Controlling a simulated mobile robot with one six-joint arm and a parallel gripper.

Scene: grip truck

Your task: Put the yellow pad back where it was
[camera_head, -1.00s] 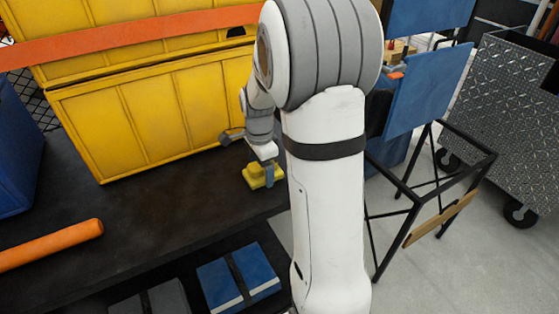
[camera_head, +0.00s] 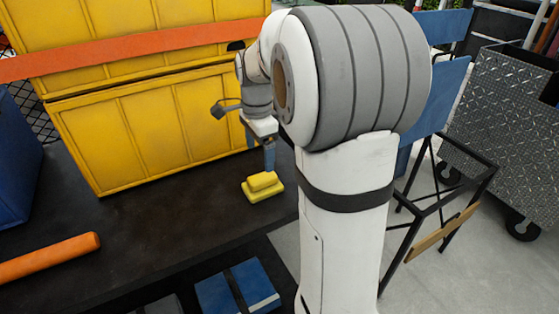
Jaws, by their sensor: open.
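The yellow pad (camera_head: 262,187) rests on the dark table top (camera_head: 130,240), in front of the big yellow crate. It has a wide base and a smaller raised block on top. My gripper (camera_head: 263,160) is above and just behind the pad, its fingers pointing down. It is open, holds nothing and looks apart from the pad. The far finger is partly hidden by the near parts of the gripper and wrist.
The yellow crate (camera_head: 150,130) with an orange strap (camera_head: 130,45) fills the back. An orange tube (camera_head: 50,258) lies at the left. A blue case (camera_head: 237,287) sits below the table's front edge. A black metal frame (camera_head: 440,210) stands at the right.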

